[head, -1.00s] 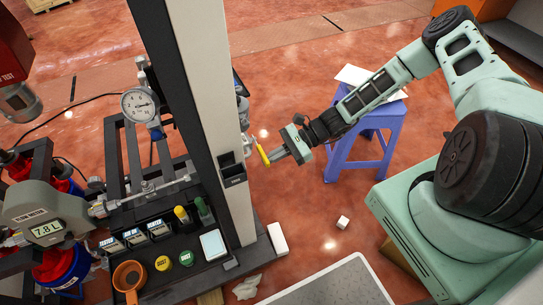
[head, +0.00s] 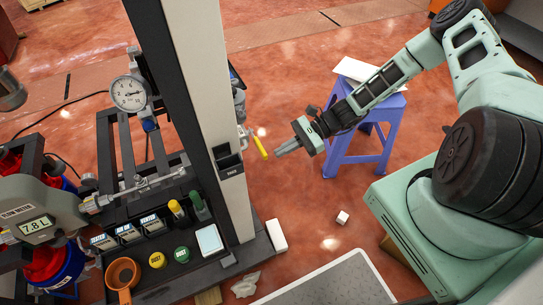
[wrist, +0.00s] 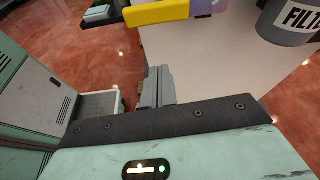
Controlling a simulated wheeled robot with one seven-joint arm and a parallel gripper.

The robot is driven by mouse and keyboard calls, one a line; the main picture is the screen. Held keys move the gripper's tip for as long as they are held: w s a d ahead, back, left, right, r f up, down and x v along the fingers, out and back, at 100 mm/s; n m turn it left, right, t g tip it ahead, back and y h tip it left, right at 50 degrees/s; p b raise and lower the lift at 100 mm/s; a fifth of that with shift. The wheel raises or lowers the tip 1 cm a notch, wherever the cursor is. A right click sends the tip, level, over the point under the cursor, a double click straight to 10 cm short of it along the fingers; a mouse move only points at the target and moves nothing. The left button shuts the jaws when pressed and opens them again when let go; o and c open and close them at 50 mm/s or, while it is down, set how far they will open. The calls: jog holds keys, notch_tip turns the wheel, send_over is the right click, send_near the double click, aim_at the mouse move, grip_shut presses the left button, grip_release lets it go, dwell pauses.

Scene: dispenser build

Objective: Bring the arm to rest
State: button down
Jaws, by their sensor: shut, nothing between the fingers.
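My gripper (head: 286,149) is at the end of my pale green arm, near the middle of the head view. Its fingers are shut and empty. They point left toward a yellow handle (head: 259,147) on the side of the tall post, with a small gap between. In the wrist view my shut fingers (wrist: 157,85) show at the middle, and the yellow handle (wrist: 158,12) lies beyond them at the top.
The tall grey post (head: 215,100) stands left of my gripper. A blue stool (head: 350,155) with a white sheet (head: 360,70) on top stands behind my forearm. A small white cube (head: 342,217) lies on the open floor. A flow meter (head: 32,215) reads 7.8 L.

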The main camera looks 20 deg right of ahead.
jog(key=v, duration=0.5)
jog(key=s+a+r+n+h+p, duration=0.3)
jog(key=r+n, duration=0.5)
jog(key=r, duration=0.4)
jog(key=s+a+r+n+h+p, duration=0.3)
jog(key=s+a+r+n+h, duration=0.3)
jog(key=s+r, duration=0.4)
jog(key=s+a+r+n+h+p, duration=0.4)
jog(key=r+n, duration=0.6)
jog(key=r, duration=0.6)
jog(key=s+a, duration=0.2)
jog(key=s, duration=0.1)
jog(key=shift+a+r+n+h, duration=0.25)
jog(key=shift+a+n+h, duration=0.05)
jog(key=shift+a+n, duration=0.1)
jog(key=shift+s, duration=0.1)
